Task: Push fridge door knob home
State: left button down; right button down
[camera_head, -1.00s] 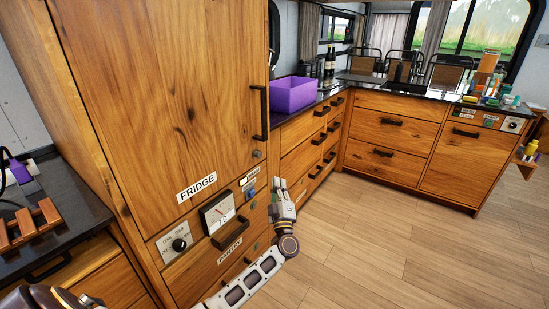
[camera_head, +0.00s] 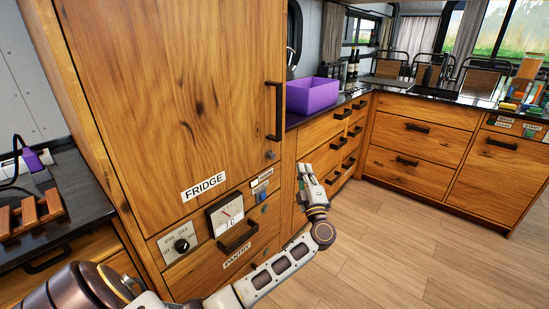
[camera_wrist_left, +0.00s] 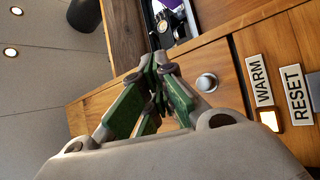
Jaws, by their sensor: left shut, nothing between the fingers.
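The fridge door (camera_head: 180,90) is a tall wooden panel with a FRIDGE label, and it looks closed. Its small round grey knob (camera_head: 270,155) is at the lower right corner, below the black handle. In the left wrist view the knob (camera_wrist_left: 207,82) shows as a silver disc right of the fingers; how far it sticks out is hard to tell. My left gripper (camera_head: 304,170) is shut and empty, right of the knob and slightly lower in the head view, apart from it. Its green-padded fingers (camera_wrist_left: 155,68) come together in the wrist view. My right gripper is not in view.
Below the door are a dial gauge (camera_head: 226,212), a rotary knob (camera_head: 182,245), a blue button (camera_head: 262,196) and the PANTRY drawer handle (camera_head: 238,238). The black door handle (camera_head: 275,112) juts out above the knob. A purple bin (camera_head: 312,94) stands on the counter. The floor at right is clear.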

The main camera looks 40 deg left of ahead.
aim_at(271, 155)
pick_arm(q)
jog(key=shift+a, duration=0.1)
